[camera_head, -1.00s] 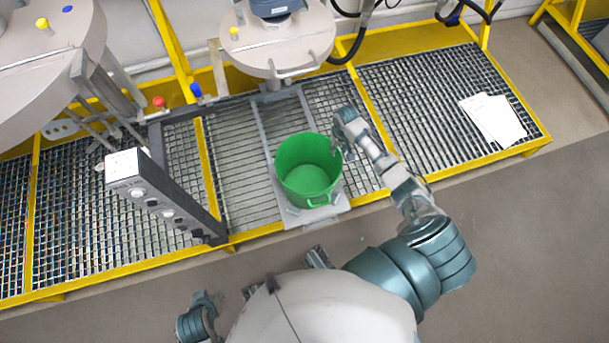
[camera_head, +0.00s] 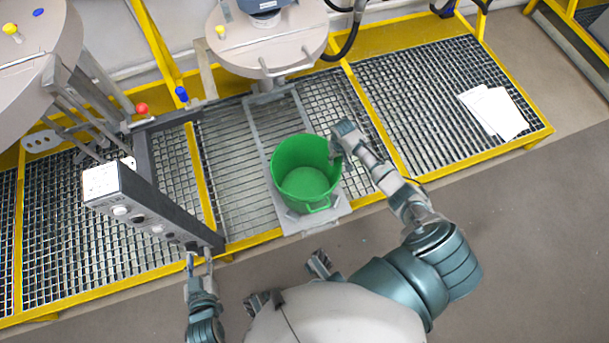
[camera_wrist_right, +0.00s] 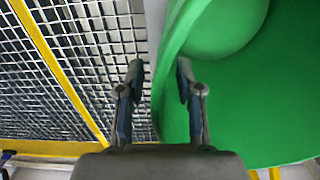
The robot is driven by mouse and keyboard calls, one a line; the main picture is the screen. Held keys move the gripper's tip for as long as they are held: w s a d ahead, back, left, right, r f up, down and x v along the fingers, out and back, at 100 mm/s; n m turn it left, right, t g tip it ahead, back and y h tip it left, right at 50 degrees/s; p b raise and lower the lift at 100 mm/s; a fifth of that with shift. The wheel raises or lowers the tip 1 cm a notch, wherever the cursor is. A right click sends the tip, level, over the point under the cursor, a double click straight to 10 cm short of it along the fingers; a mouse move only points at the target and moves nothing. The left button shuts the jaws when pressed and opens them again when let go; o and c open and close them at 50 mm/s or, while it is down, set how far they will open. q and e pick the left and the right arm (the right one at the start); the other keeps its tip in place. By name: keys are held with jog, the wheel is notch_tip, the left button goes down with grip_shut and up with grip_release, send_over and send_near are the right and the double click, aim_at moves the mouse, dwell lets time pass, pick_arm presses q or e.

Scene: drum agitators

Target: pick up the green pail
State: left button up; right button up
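The green pail (camera_head: 305,172) stands upright on a grey metal plate on the grating, its front handle hanging down. My right gripper (camera_head: 337,148) is at the pail's right rim. In the right wrist view my right gripper (camera_wrist_right: 158,88) has its fingers apart, one over the green pail (camera_wrist_right: 245,100) and the other over the grating outside it. The pail's wall edge shows between them, and neither finger is clearly pressed on it. My left gripper (camera_head: 200,262) is empty with its two fingers apart, just in front of the control box, left of the pail.
A dark control box (camera_head: 150,208) with buttons stands left of the pail. A round drum lid (camera_head: 267,38) with a handle is behind the pail. White papers (camera_head: 493,112) lie on the right grating (camera_head: 430,100). A yellow frame edges the platform.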

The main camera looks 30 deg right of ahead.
jog(key=shift+d+f, duration=0.1)
jog(key=shift+a+r, duration=0.2)
jog(key=shift+a, duration=0.15)
grip_shut()
jog(key=shift+d+f, duration=0.1)
jog(key=shift+d, duration=0.15)
